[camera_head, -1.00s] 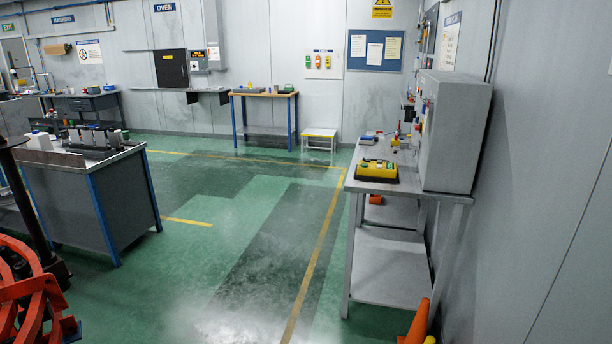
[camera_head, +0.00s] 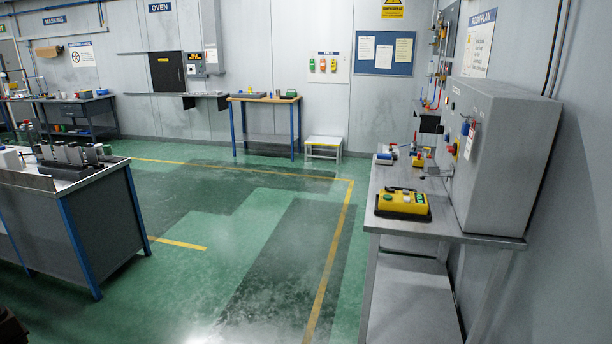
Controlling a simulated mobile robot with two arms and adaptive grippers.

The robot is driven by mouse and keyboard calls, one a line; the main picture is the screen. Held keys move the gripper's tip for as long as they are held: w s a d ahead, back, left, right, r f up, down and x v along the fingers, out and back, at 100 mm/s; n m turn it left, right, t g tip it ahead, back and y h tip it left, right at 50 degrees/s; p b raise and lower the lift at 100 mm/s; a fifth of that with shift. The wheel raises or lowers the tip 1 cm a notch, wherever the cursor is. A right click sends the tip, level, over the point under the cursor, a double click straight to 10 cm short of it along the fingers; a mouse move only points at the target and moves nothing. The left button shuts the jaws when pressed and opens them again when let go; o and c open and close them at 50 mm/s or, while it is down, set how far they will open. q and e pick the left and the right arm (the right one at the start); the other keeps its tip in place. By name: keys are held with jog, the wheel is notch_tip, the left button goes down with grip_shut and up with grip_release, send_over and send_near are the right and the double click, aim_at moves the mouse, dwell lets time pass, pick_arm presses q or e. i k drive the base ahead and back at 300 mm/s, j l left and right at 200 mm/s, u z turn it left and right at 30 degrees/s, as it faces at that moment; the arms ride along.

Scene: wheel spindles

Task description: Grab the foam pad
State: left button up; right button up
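I cannot make out a foam pad for certain in the head view. Small items lie on the far wooden-topped bench (camera_head: 263,99), including a green one (camera_head: 291,93), too small to identify. A yellow and black case (camera_head: 403,203) with a handle sits on the grey bench (camera_head: 440,226) at the right, with several small items behind it. Neither of my grippers is in view.
A dark workbench (camera_head: 75,235) with several grey cylinders stands at the left. A large grey cabinet (camera_head: 505,150) stands on the right bench against the wall. A white step stool (camera_head: 324,147) is at the back. Green floor (camera_head: 250,250) between the benches is clear.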

aim_at(382, 159)
jog(key=i, duration=0.9)
jog(key=i+z, duration=0.1)
jog(key=i, duration=0.75)
jog(key=i+j, duration=0.15)
jog(key=i, duration=0.75)
jog(key=i+j+z, duration=0.1)
jog(key=i, duration=0.75)
